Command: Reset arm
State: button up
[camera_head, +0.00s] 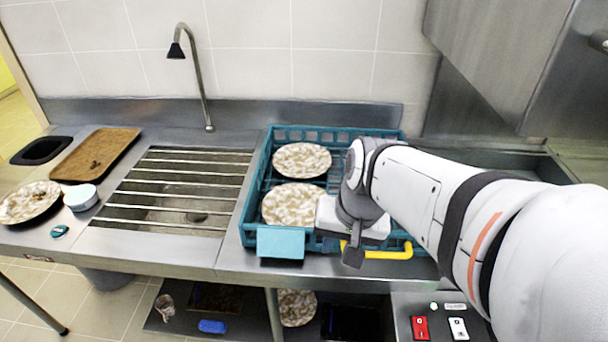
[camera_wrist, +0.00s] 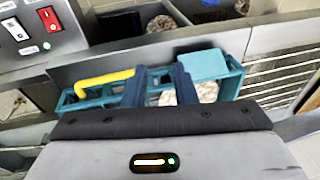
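My arm reaches in from the right in the head view. My gripper (camera_head: 352,254) points down at the front edge of the teal dish rack (camera_head: 246,215), beside its yellow handle (camera_head: 392,253). In the wrist view my gripper (camera_wrist: 160,80) shows two dark blue fingers standing apart. The rack (camera_wrist: 150,92) and the yellow handle (camera_wrist: 104,80) lie beyond them, and nothing shows held between the fingers. Whether the fingers touch the rack is unclear.
Two patterned plates (camera_head: 301,160) (camera_head: 291,204) lie in the rack; a light-blue block (camera_head: 281,242) is at its front. Left are a barred sink (camera_head: 180,190), tap (camera_head: 193,70), brown tray (camera_head: 97,155), plate (camera_head: 28,203) and cup (camera_head: 81,197). A switch panel (camera_head: 440,318) is below right.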

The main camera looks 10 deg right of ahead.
jog(key=shift+s+a+r+n+t+h, duration=0.2)
jog(key=shift+r+n+t+h, duration=0.15)
jog(key=shift+n, duration=0.7)
jog(key=shift+s+a+r+n+t+h, duration=0.15)
jog(key=shift+r+n+h, duration=0.2)
jog(key=shift+n, duration=0.7)
jog(key=shift+s, duration=0.2)
